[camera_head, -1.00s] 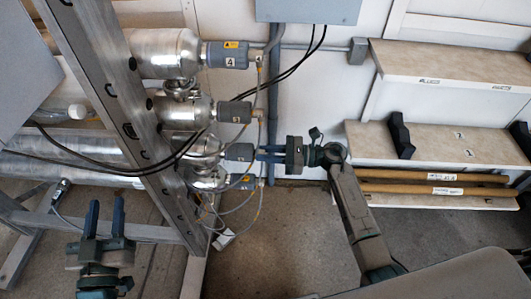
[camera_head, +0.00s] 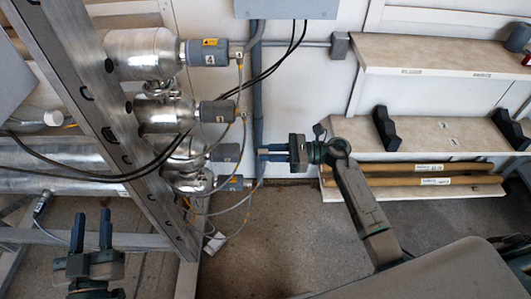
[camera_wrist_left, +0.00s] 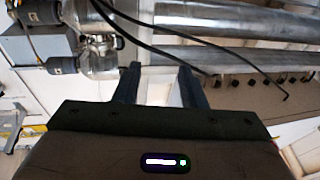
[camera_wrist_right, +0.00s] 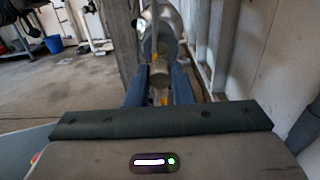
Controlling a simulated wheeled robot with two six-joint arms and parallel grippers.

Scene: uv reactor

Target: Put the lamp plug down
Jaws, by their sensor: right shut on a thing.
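My right gripper (camera_head: 262,154) is shut on the lamp plug, a small grey-brown cylinder (camera_wrist_right: 160,76) seen between the blue fingers in the right wrist view. In the head view the plug is too small to make out. The gripper points left at the third grey lamp cap (camera_head: 225,152), with a narrow gap between the fingertips and the cap. My left gripper (camera_head: 91,230) is at the lower left, fingers upward, open and empty. In the left wrist view its two fingers (camera_wrist_left: 159,82) stand apart with nothing between them.
Metal reactor tubes with grey numbered caps (camera_head: 207,52) are stacked behind a metal frame post (camera_head: 105,110). Thin cables hang beside the caps. To the right is a stepped shelf (camera_head: 425,60) with black cradles (camera_head: 384,128). Wooden poles (camera_head: 430,181) lie below. The floor in front is clear.

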